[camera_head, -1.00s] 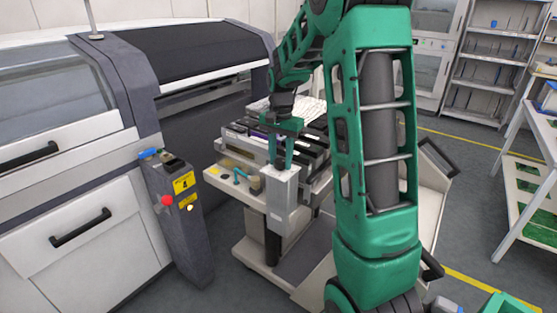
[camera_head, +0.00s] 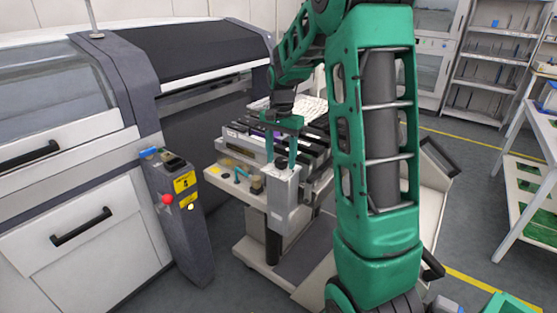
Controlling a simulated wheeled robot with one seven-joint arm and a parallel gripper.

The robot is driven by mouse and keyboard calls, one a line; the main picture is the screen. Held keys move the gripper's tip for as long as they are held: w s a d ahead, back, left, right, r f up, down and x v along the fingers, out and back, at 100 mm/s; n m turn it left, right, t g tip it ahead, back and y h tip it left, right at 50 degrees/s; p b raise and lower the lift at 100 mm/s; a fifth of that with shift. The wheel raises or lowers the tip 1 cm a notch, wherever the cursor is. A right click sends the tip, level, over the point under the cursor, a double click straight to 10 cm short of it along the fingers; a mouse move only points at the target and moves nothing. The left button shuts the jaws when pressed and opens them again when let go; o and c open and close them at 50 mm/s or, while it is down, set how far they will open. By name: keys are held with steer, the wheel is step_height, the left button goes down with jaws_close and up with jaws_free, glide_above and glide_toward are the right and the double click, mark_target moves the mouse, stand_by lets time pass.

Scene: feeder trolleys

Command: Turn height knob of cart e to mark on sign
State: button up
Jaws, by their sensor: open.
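A feeder cart (camera_head: 240,193) stands in the middle, against the machine; no letter on it is legible. At its near end is an upright light grey housing (camera_head: 284,205). My gripper (camera_head: 282,163) points down just over the top of this housing, its green fingers apart. A small dark detail shows on the housing top between or below the fingertips; I cannot tell whether it is the height knob, nor whether the fingers touch it. No knob pointer or scale can be read. No sign with a mark for the knob can be made out.
A grey post (camera_head: 180,225) with a red button and yellow label (camera_head: 184,182) stands left of the cart. The white machine (camera_head: 90,225) fills the left. My arm hides the cart's right part. Shelves (camera_head: 497,60) and a table (camera_head: 535,130) stand at right.

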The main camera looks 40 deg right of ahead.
mark_target(281, 159)
step_height(281, 159, up, 10)
stand_by(0.5)
stand_by(0.3)
steer(key=s+a+n, duration=0.2)
steer(key=s, duration=1.2)
steer(key=shift+s+f+n, duration=0.2)
steer(key=shift+f+n, duration=0.05)
steer(key=shift+n, duration=0.15)
steer(key=s+a+f+n, duration=0.1)
steer(key=s+f, duration=0.1)
steer(key=s, duration=0.3)
steer(key=s+a+f+n, duration=0.1)
steer(key=s+f, duration=0.1)
steer(key=s, duration=0.4)
steer(key=s+a+f+n, duration=0.2)
steer(key=s, duration=0.4)
steer(key=shift+s+f, duration=0.25)
steer(key=shift+f, duration=0.1)
steer(key=shift+c, duration=0.4)
